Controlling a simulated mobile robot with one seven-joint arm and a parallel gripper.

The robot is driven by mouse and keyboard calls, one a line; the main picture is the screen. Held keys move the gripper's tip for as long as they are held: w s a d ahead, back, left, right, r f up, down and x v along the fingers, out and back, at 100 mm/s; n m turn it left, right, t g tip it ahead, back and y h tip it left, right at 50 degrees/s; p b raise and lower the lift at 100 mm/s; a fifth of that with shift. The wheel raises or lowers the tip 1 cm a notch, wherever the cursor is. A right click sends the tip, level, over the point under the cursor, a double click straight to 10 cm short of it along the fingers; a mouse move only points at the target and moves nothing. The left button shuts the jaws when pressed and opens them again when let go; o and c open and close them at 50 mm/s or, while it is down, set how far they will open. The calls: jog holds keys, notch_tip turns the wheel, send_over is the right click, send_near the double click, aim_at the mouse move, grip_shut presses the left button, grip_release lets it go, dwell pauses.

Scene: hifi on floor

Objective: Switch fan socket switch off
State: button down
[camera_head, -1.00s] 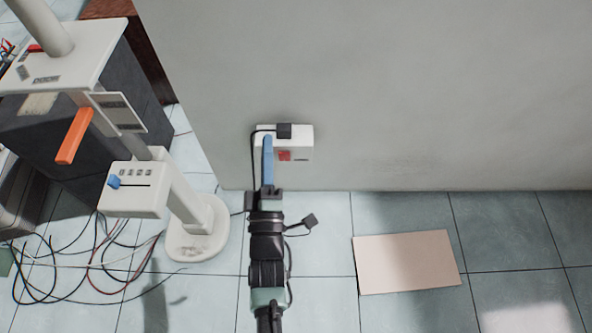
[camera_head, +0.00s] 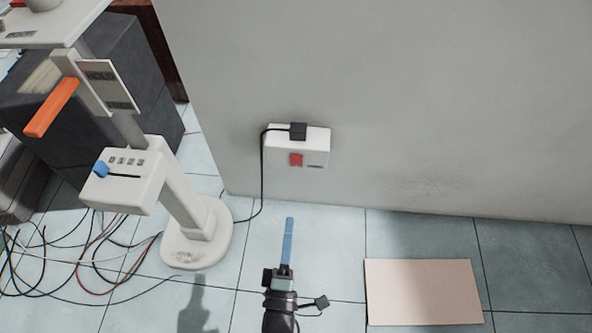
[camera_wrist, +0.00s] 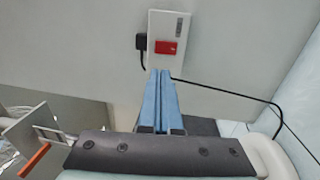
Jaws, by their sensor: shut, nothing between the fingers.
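The white wall socket (camera_head: 316,143) sits low on the grey wall and carries a red switch (camera_head: 296,160). A black plug (camera_head: 298,131) is in its upper part, and its cord runs down to the floor. My gripper (camera_head: 289,220) has blue fingers, shut together and empty, below the socket and apart from it in the head view. In the wrist view the closed fingers (camera_wrist: 158,73) point toward the socket (camera_wrist: 180,30), just below the red switch (camera_wrist: 166,47). Whether the switch is on or off I cannot tell.
A white fan stand (camera_head: 182,205) with a blue slider (camera_head: 101,169) and an orange lever (camera_head: 52,107) stands at left. Loose cables (camera_head: 85,262) lie on the floor there. A beige board (camera_head: 423,291) lies at right. The tiles between are mostly clear.

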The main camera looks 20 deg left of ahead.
aim_at(297, 159)
jog(key=b+x, duration=0.6)
jog(key=x, duration=0.7)
jog(key=shift+f+b, duration=0.1)
jog(key=shift+b, duration=0.25)
jog(key=shift+w+a, duration=0.1)
jog(key=shift+w, duration=0.25)
jog(key=shift+r, duration=0.3)
jog(key=p, duration=0.2)
jog(key=shift+w+r+g+p, duration=0.25)
jog(key=shift+r+g+p, duration=0.05)
jog(key=shift+r, duration=0.1)
jog(key=shift+a+f, duration=0.1)
jog(key=shift+f, duration=0.2)
